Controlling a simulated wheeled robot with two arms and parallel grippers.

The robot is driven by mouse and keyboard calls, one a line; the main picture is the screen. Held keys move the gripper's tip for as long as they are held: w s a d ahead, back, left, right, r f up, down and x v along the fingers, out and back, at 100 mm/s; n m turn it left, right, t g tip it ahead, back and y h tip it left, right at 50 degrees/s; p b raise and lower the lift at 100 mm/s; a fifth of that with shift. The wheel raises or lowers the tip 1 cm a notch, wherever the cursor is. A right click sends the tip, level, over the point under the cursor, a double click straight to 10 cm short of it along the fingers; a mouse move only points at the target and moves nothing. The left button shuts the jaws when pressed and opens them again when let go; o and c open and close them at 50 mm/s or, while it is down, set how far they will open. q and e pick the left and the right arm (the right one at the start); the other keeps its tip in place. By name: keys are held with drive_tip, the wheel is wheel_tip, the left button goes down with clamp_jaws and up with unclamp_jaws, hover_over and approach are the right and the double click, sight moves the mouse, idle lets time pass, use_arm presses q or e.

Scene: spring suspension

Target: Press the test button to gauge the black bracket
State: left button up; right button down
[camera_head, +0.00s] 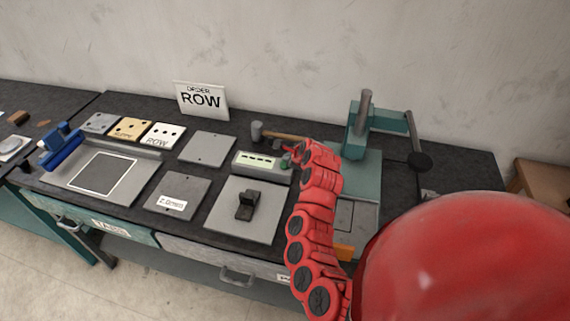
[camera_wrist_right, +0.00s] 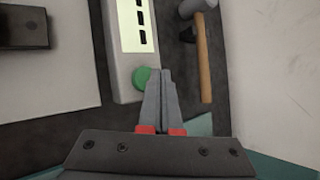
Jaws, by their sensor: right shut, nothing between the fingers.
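The black bracket (camera_head: 247,205) sits on a light grey plate (camera_head: 222,221) at the front of the bench. It also shows in the right wrist view (camera_wrist_right: 22,30) at the top left. Behind the plate is the gauge box (camera_head: 262,170) with a pale display showing several dark marks. The round green test button (camera_wrist_right: 146,78) is at the end of the box nearest my gripper. My right gripper (camera_wrist_right: 163,72) is shut and empty, its tips beside the button in the picture. Whether they touch it I cannot tell. My left gripper is out of view.
A hammer (camera_wrist_right: 203,50) with a wooden handle lies behind the box. A green press (camera_head: 358,135) with a lever stands at the right. Grey plates, a blue tool (camera_head: 62,148) and an "ORDER ROW" sign (camera_head: 202,99) are to the left.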

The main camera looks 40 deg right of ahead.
drive_tip(key=shift+f+b, duration=0.4)
drive_tip(key=shift+f, duration=0.05)
drive_tip(key=shift+f+b, duration=0.35)
drive_tip(key=shift+f, duration=0.15)
idle(0.6)
idle(0.4)
drive_tip(key=shift+r+p, duration=0.35)
drive_tip(key=shift+r, duration=0.55)
drive_tip(key=shift+r, duration=0.1)
drive_tip(key=shift+r+p, duration=1.05)
drive_tip(key=shift+r, duration=1.4)
drive_tip(key=shift+f, duration=0.1)
